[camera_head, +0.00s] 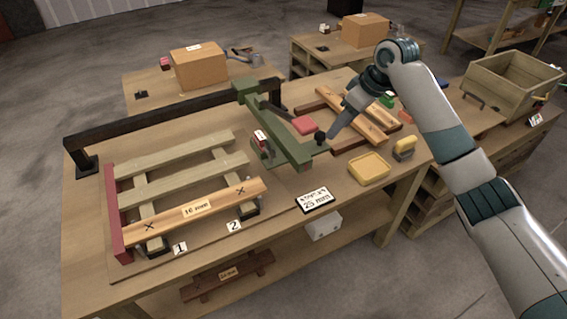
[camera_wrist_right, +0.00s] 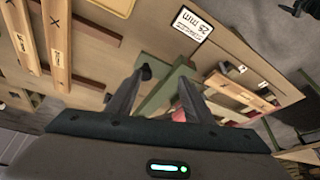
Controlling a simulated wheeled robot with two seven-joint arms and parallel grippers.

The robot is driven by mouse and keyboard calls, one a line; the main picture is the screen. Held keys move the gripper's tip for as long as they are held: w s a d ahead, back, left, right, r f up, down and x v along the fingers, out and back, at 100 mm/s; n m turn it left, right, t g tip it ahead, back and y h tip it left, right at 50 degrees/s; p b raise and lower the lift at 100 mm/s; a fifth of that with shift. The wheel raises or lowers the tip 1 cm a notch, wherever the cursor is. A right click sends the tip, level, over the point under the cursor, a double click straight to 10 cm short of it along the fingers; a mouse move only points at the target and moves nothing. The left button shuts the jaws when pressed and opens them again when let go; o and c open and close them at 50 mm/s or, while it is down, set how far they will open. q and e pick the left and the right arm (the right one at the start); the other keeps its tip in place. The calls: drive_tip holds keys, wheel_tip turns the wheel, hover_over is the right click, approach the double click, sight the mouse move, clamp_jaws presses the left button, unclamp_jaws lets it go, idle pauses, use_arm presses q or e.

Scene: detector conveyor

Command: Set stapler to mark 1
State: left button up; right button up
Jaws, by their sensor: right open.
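The stapler appears to be the green arm (camera_head: 287,138) that reaches forward from a black rail (camera_head: 170,115). It stands right of the slatted wooden frame, away from both marks. Mark 1 (camera_head: 180,248) and mark 2 (camera_head: 234,226) are white cards at the frame's front edge. My right gripper (camera_head: 335,132) is open beside the knob. In the right wrist view the knob (camera_wrist_right: 146,72) and green arm (camera_wrist_right: 168,90) show between and just beyond its fingers (camera_wrist_right: 158,95); I cannot tell whether they touch.
A red end stop (camera_head: 115,215) bounds the slatted frame (camera_head: 180,178) at left.

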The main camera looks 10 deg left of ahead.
sight(321, 134)
use_arm(q)
drive_tip(key=s, duration=0.1)
drive_tip(key=s+f, duration=0.1)
drive_tip(key=s, duration=0.1)
drive_tip(key=s+a+f, duration=0.1)
drive_tip(key=shift+s, duration=0.3)
use_arm(e)
drive_tip(key=w+d+r, duration=0.1)
drive_tip(key=w+r, duration=0.2)
drive_tip(key=r, duration=0.5)
drive_tip(key=shift+d, duration=0.15)
use_arm(q)
wheel_tip(321, 134, up, 5)
drive_tip(key=p, duration=0.4)
drive_tip(key=shift+d+f+p, duration=0.1)
drive_tip(key=shift+f+p, duration=0.1)
drive_tip(key=shift+p, duration=0.1)
use_arm(e)
drive_tip(key=x, duration=1.7)
drive_tip(key=shift+w+f, duration=0.1)
drive_tip(key=shift+f, duration=0.1)
drive_tip(key=shift+c, duration=0.4)
clamp_jaws()
